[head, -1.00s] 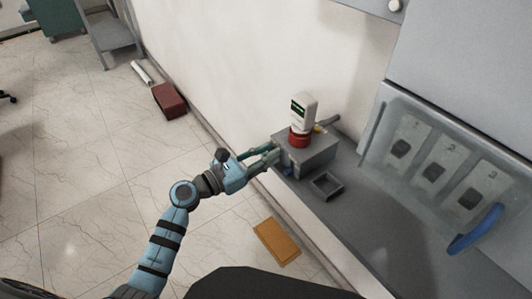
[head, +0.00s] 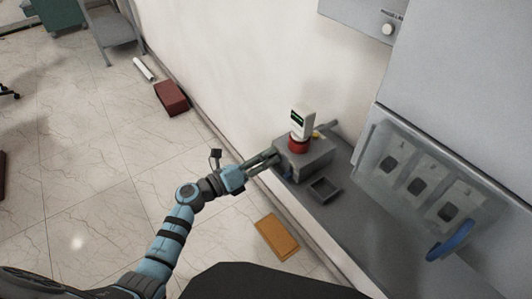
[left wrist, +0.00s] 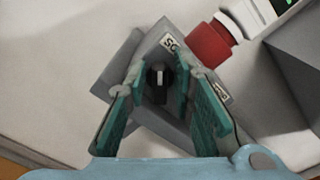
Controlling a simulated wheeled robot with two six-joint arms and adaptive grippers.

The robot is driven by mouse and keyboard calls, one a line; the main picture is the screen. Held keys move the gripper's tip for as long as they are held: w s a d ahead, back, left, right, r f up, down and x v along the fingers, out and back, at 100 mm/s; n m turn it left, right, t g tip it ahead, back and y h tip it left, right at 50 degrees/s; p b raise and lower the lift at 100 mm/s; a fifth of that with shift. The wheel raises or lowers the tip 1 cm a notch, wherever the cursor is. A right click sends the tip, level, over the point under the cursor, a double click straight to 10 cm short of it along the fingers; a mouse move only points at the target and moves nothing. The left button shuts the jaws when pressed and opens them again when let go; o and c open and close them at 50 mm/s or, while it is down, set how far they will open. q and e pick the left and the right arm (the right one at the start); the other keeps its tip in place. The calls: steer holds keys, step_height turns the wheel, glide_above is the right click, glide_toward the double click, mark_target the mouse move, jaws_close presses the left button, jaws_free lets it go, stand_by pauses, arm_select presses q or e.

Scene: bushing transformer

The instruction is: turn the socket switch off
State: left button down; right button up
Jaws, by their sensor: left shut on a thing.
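The socket switch box (head: 312,160) is a grey box on the grey ledge against the wall. In the left wrist view, a black knob with a pale mark (left wrist: 157,88) sits on its face, below a partly hidden label. My left gripper (head: 274,158) reaches the box's left side. In the left wrist view, its green fingers (left wrist: 160,75) stand on both sides of the knob and are shut on it. The fingers hide part of the box face. My right gripper is not in view.
A clear-covered panel (head: 420,185) with a blue handle (head: 450,243) is at right.

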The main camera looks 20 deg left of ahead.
arm_select(q)
steer(key=shift+w+a+f+n+p, duration=0.15)
steer(key=shift+n+p, duration=0.85)
steer(key=shift+n, duration=1.25)
steer(key=shift+s+d+f+n+p, duration=0.15)
steer(key=shift+n+p, duration=0.8)
steer(key=shift+n, duration=1.3)
steer(key=shift+w+a+f, duration=0.1)
steer(key=shift+w, duration=0.05)
steer(key=c, duration=1.6)
jaws_free()
steer(key=shift+c, duration=0.2)
steer(key=v, duration=1.2)
